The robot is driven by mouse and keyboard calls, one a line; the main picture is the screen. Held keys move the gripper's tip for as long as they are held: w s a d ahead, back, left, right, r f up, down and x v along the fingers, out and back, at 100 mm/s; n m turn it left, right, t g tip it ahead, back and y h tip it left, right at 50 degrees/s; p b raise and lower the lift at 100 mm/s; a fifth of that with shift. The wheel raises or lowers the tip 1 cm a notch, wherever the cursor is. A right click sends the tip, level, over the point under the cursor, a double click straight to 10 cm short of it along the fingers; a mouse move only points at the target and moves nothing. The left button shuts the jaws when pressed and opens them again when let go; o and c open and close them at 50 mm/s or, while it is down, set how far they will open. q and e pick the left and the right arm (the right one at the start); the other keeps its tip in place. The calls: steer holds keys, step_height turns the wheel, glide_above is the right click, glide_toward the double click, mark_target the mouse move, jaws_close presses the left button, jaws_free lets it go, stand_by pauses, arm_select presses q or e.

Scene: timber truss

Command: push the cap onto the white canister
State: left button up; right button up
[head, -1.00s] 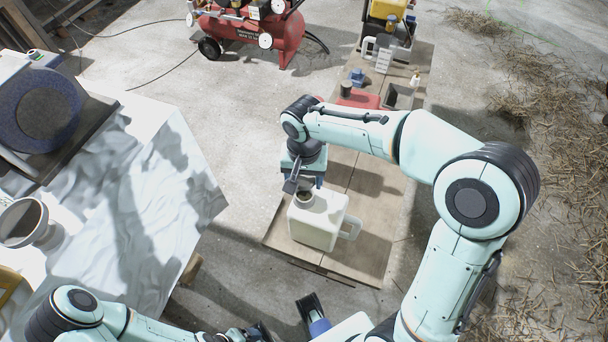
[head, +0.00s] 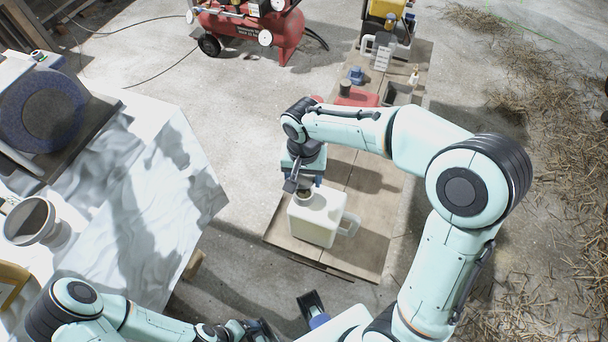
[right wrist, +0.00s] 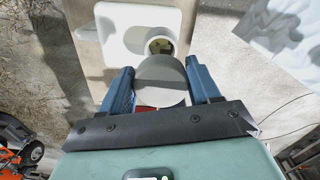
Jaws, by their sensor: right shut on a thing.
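The white canister (head: 314,222) stands upright on the tan board, its handle to the right. Its round mouth (right wrist: 160,46) is open, with a brownish inside visible in the right wrist view. My right gripper (head: 292,186) is by the mouth in the head view. In the right wrist view my right gripper (right wrist: 163,92) has its blue fingers shut on a grey round cap (right wrist: 161,78). The cap's far edge overlaps the near rim of the mouth there; I cannot tell if they touch. My left gripper (head: 287,318) is partly seen at the bottom edge, its opening unclear.
The tan board (head: 361,250) runs to the back, with a red object (head: 358,97), a blue item (head: 355,75) and a yellow-topped machine farther off. A white-draped table (head: 150,200) stands left. A red compressor (head: 255,35) is behind. Straw lies right.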

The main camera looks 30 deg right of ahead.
steer(key=shift+f, duration=0.1)
steer(key=shift+f+b, duration=1.35)
steer(key=shift+f, duration=0.4)
steer(key=shift+f+b, duration=0.45)
steer(key=shift+f, duration=0.2)
steer(key=shift+f+b, duration=0.3)
steer(key=shift+f, duration=0.2)
steer(key=o, duration=1.1)
steer(key=shift+o, duration=0.2)
steer(key=shift+r, duration=0.2)
steer(key=shift+r+p, duration=2.35)
steer(key=shift+r, duration=0.55)
